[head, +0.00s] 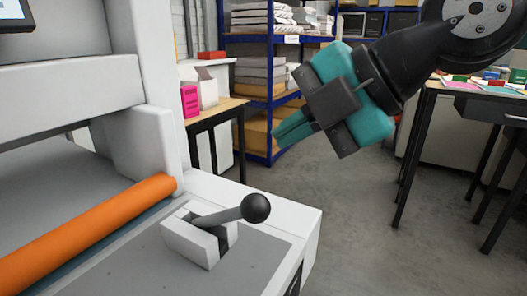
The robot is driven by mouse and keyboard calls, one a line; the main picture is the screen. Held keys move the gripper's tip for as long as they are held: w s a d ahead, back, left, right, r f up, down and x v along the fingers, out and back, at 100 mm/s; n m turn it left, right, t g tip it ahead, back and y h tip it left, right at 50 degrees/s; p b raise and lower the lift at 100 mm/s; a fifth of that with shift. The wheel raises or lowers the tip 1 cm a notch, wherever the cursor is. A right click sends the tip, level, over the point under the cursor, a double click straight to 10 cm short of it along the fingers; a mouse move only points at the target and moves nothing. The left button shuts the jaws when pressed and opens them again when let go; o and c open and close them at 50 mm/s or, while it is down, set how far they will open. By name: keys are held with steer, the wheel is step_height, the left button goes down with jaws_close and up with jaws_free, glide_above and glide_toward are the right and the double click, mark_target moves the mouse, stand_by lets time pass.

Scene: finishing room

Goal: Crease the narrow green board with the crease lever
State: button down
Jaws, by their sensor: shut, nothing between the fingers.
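The crease lever (232,213) is a grey rod with a dark ball knob, set in a white slotted block (190,240) on the grey bed of a white machine (160,130). The lever leans to the right, with its knob past the block's edge. My teal and dark grey gripper (276,139) is above and to the right of the knob, apart from it. Its fingers are together, empty and pointing down left. I cannot make out the narrow green board.
An orange roller (90,232) lies across the machine left of the lever. A blue shelf rack (268,90) with stacked paper stands behind. A table (480,92) with colourful items is at the right. The floor (345,205) between is clear.

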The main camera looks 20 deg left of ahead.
steer(key=v, duration=0.5)
steer(key=shift+a+r, duration=0.1)
steer(key=s+d+f+m+g+h+p, duration=0.1)
steer(key=s+d+f+m+h+p, duration=0.2)
steer(key=d+m, duration=0.5)
steer(key=s+d+f+m+h+p, duration=0.2)
steer(key=s+d+f+m+p, duration=0.2)
steer(key=m, duration=1.3)
steer(key=s+d+p, duration=0.1)
steer(key=d+p, duration=0.2)
steer(key=d, duration=0.2)
steer(key=shift+s+f+g+h, duration=0.25)
steer(key=shift+s+g+h, duration=0.1)
steer(key=shift+g+h, duration=0.05)
steer(key=shift+a, duration=0.1)
